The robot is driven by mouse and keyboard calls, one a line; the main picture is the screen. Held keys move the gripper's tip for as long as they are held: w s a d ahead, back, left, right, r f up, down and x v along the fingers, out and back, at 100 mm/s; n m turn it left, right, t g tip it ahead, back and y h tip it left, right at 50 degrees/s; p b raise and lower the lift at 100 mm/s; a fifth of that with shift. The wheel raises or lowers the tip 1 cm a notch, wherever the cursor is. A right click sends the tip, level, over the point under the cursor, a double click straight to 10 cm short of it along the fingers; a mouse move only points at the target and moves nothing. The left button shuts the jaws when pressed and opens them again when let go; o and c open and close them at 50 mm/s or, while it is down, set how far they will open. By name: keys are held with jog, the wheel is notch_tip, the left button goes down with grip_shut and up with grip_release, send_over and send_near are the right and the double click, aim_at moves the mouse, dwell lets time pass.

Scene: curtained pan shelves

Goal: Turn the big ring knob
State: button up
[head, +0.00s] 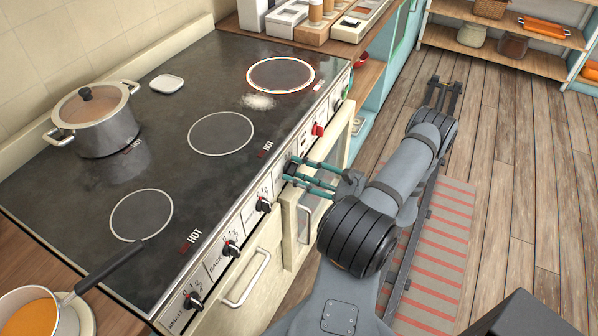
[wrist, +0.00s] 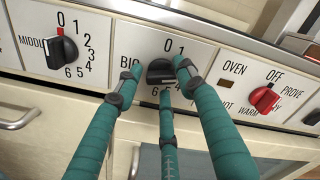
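The big ring knob (wrist: 160,71) is black and sits on the white panel below a 0 and 1, beside the partly covered label BIG. The right fingertip is at the knob's right edge, a small gap shows on the left, and a third finger is below. The fingers look open; contact is unclear. The knob's pointer cannot be made out. In the head view my gripper (head: 291,170) reaches the stove front, largely hiding the knob. A burner (head: 280,75) at the far right has a reddish rim.
The black MIDDLE knob (wrist: 61,52) is to the left, its red mark at 0. The red OVEN knob (wrist: 265,98) is to the right. A lidded pot (head: 105,125) stands on the stove (head: 175,110). A saucepan (head: 30,308) is at the lower left.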

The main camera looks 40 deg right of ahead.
jog(key=shift+s+d, duration=0.1)
jog(key=shift+v, duration=0.9)
jog(key=shift+r, duration=0.1)
jog(key=v, duration=0.6)
jog(key=shift+b, duration=0.4)
